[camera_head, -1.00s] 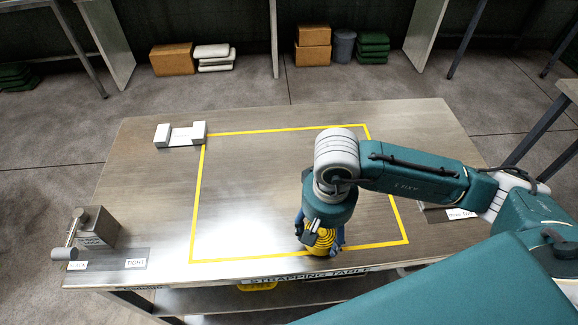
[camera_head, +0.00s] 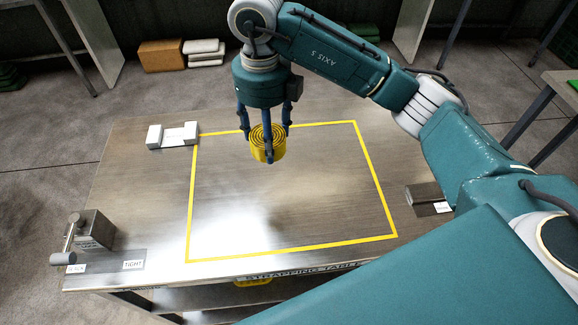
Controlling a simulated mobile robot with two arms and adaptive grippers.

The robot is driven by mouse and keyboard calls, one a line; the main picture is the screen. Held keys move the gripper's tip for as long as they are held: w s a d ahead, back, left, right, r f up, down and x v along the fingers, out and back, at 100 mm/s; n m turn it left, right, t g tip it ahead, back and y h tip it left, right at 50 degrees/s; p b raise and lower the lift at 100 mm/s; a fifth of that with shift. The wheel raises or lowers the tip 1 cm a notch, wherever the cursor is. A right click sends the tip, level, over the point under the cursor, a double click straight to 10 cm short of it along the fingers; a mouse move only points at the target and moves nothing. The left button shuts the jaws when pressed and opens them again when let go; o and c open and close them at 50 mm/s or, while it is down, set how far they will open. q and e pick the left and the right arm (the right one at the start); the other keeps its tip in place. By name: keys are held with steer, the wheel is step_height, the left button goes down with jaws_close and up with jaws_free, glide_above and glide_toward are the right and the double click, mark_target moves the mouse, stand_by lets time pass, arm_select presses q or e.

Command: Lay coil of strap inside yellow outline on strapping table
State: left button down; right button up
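The coil of strap (camera_head: 258,145) is yellow and round, with dark ring lines on its top. My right gripper (camera_head: 266,134), on the arm coming in from the right, has its blue fingers around the coil and holds it. The coil appears over the far part of the yellow outline (camera_head: 376,185), seemingly above the strapping table (camera_head: 145,200); its exact height is hard to tell. The outline is a large rectangle on the metal tabletop, empty on its surface. My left gripper is not in view.
A white block fixture (camera_head: 174,134) stands by the outline's far left corner. A lever box (camera_head: 91,231) with slack and tight labels is at the front left. A small labelled block (camera_head: 425,198) is at the right. A yellow item (camera_head: 253,282) shows below the front edge.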

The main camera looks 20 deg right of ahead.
steer(key=shift+w+a+r+m, duration=0.1)
steer(key=shift+r+m, duration=0.2)
steer(key=shift+m, duration=0.1)
steer(key=shift+f, duration=0.25)
steer(key=p, duration=0.3)
glide_above(271, 193)
step_height(271, 193, down, 15)
step_height(271, 193, down, 4)
steer(key=shift+r, duration=0.25)
steer(key=shift+f, duration=0.35)
